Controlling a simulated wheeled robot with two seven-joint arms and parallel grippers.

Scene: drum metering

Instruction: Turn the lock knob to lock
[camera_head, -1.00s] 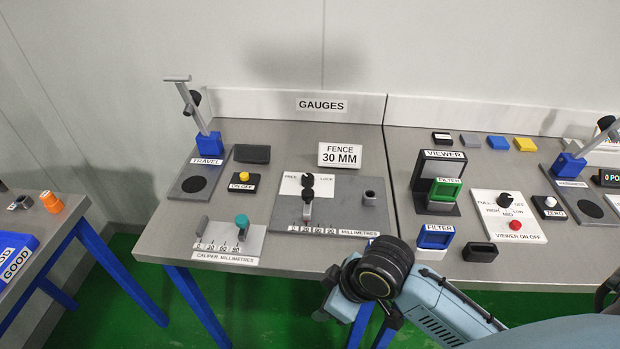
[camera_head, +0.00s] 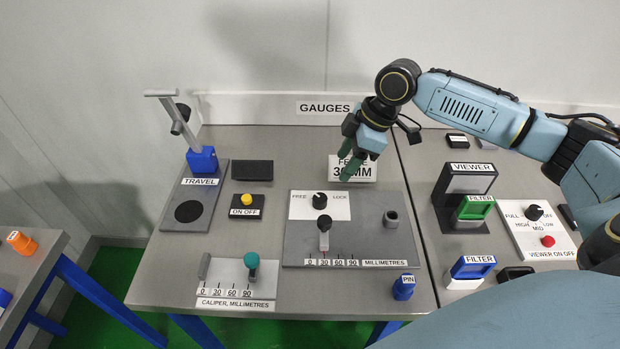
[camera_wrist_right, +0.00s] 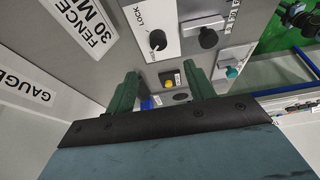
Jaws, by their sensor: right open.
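The lock knob (camera_head: 320,200) is a round black knob on a white plate (camera_head: 304,213) marked FREE at left and LOCK at right. Its pointer setting is too small to tell. It also shows in the right wrist view (camera_wrist_right: 157,40), above the space between the fingers. My right gripper (camera_head: 348,158) is above the bench, behind and right of the knob, in front of the FENCE 30 MM sign (camera_head: 366,172). Its green fingers (camera_wrist_right: 162,80) are apart with nothing between them. My left gripper is not in view.
A blue PIN piece (camera_head: 403,287) stands at the front edge. The caliper (camera_head: 238,278) is at front left.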

